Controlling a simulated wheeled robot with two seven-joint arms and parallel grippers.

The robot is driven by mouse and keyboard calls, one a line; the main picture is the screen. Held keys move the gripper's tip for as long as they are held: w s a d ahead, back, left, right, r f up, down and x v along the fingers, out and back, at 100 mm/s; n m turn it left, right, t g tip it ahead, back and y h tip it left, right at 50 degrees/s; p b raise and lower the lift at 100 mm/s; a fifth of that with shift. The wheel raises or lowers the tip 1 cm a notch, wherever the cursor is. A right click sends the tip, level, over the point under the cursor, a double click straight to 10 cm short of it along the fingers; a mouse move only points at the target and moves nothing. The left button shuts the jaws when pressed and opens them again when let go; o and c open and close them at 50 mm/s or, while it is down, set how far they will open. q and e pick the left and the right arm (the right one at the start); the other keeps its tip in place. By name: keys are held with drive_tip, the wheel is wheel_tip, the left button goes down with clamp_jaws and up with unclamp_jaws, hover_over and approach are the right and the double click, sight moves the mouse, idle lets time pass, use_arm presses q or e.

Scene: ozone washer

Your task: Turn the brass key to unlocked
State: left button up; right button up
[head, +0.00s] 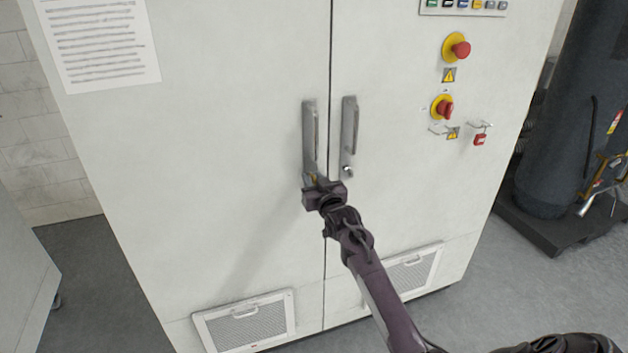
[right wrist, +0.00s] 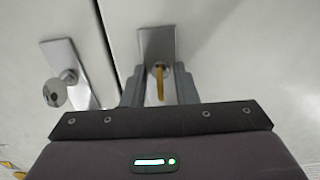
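The brass key (right wrist: 159,84) sits in the lock at the end of the left door's handle plate (head: 310,135). In the right wrist view it stands edge-on, upright in the picture, against the plate (right wrist: 156,42). My right gripper (right wrist: 159,92) is open, with one finger on each side of the key and a gap to both. In the head view my right gripper (head: 314,182) is at the lower end of the left handle and hides most of the key. My left gripper is not in view.
The right door's handle (head: 349,125) has a silver key (head: 347,171) close to my right gripper; it also shows in the right wrist view (right wrist: 54,93). A red emergency button (head: 460,49) and a red rotary switch (head: 444,109) are up to the right.

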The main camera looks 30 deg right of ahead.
clamp_jaws()
drive_tip(key=shift+m, duration=0.3)
drive_tip(key=m, duration=0.2)
drive_tip(key=shift+m+p, duration=0.3)
drive_tip(key=shift+m, duration=0.1)
drive_tip(key=m, duration=0.3)
drive_tip(key=shift+a+m, duration=0.1)
drive_tip(key=shift+m, duration=0.3)
drive_tip(key=m+p, duration=0.1)
drive_tip(key=m, duration=0.5)
drive_tip(key=m+p, duration=0.1)
drive_tip(key=m, duration=0.3)
drive_tip(key=shift+m, duration=0.5)
